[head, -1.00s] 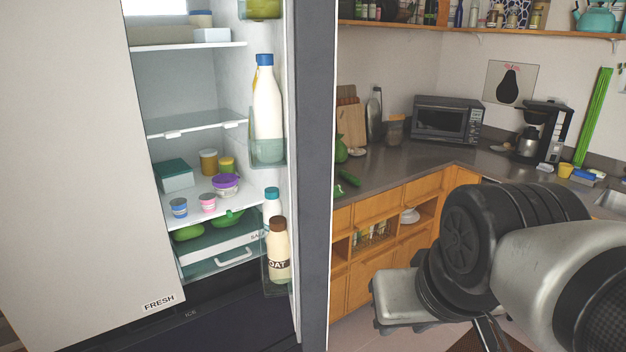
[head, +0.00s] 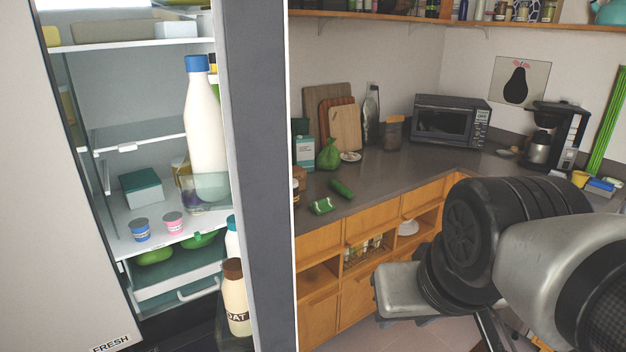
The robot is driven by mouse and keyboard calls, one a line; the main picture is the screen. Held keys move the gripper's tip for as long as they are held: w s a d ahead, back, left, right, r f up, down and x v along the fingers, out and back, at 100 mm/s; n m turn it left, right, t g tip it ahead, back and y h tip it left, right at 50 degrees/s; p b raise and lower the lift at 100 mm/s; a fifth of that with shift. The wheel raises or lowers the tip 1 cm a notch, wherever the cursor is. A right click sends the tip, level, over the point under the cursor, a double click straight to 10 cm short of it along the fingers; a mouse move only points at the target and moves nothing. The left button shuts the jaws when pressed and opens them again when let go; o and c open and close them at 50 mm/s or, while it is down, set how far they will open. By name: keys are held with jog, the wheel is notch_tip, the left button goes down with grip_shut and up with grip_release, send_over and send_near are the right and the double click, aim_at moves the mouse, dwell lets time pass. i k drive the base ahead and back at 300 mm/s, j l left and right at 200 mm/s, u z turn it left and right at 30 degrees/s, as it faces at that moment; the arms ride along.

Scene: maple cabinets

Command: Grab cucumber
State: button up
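A dark green cucumber (head: 341,188) lies on the grey countertop (head: 385,182), in the middle of the head view. A small green-and-white item (head: 321,206) lies just in front of it, and a green pear-shaped object (head: 328,154) stands behind it. My arm fills the lower right of the head view, well apart from the cucumber. My gripper's fingers are not clearly visible; only part of the arm's end shows low in the picture.
An open fridge door (head: 262,180) stands upright between the fridge shelves and the counter. Wooden cabinets (head: 372,226) run under the counter. Cutting boards (head: 345,127), a microwave (head: 451,121) and a coffee maker (head: 556,135) stand along the back. Some floor shows near my arm.

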aim_at(342, 189)
jog(key=i+l, duration=0.4)
jog(key=i, duration=0.2)
jog(key=i+l, duration=0.4)
jog(key=i, duration=0.2)
jog(key=i+l, duration=0.4)
jog(key=i, duration=0.15)
jog(key=i+l+u, duration=0.1)
jog(key=i+l, duration=0.3)
jog(key=i, duration=0.2)
jog(key=i+l+u, duration=0.15)
jog(key=u, duration=1.15)
